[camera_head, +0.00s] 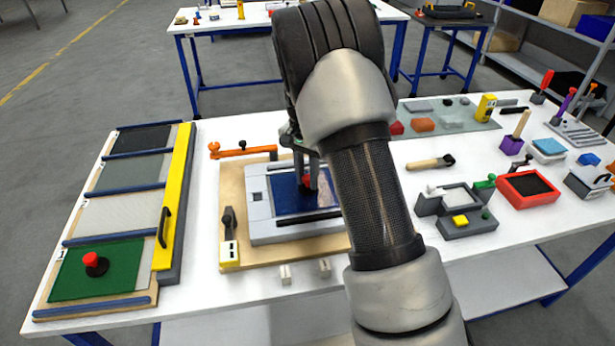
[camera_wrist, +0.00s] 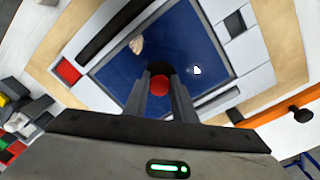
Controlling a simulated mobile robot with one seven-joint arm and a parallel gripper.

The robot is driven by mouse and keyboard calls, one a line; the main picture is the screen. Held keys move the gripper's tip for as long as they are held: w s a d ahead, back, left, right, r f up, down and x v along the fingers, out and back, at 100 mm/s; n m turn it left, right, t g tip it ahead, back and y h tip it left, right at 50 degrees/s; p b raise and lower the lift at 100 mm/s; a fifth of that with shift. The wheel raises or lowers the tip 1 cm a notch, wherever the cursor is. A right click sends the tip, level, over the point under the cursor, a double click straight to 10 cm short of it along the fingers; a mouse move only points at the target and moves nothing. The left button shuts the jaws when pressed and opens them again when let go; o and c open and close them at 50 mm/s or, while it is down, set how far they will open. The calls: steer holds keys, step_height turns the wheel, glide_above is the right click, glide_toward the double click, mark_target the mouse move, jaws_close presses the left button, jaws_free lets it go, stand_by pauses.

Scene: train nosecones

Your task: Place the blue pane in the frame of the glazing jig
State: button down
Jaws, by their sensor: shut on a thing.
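The blue pane (camera_head: 288,200) lies over the opening of the light grey frame (camera_head: 258,208) of the glazing jig (camera_head: 236,190). It also shows in the wrist view (camera_wrist: 185,40), with its edges close to the frame's inner edges. I cannot tell whether it is fully seated or slightly above. My gripper (camera_head: 306,172) points down at the pane. Its fingers in the wrist view (camera_wrist: 160,90) are shut on the red knob (camera_wrist: 159,85) of the pane. My arm hides the right part of the jig in the head view.
A rack at left holds a green pane (camera_head: 120,268) with a red knob, beside a yellow bar (camera_head: 174,200). An orange clamp (camera_head: 240,149) and a black-handled clamp (camera_head: 228,226) stand at the jig's edges. Small trays and tools, including a red tray (camera_head: 527,188), fill the right side.

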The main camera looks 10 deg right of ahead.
mark_target(306, 177)
steer(key=c, duration=1.5)
jaws_free()
steer(key=shift+f, duration=0.15)
steer(key=shift+o, duration=0.2)
steer(key=s+r+n+t, duration=0.1)
steer(key=s+r, duration=0.1)
steer(key=r, duration=0.7)
steer(key=s+r, duration=0.2)
steer(key=r, duration=0.7)
steer(key=s+r+n+t+y, duration=0.1)
steer(key=s+r+n+t, duration=0.15)
steer(key=s+r, duration=0.6)
steer(key=s+f+n+t, duration=0.2)
steer(key=s+n, duration=0.3)
steer(key=s, duration=1.3)
steer(key=shift+s+f+p, duration=0.15)
steer(key=shift+p, duration=0.2)
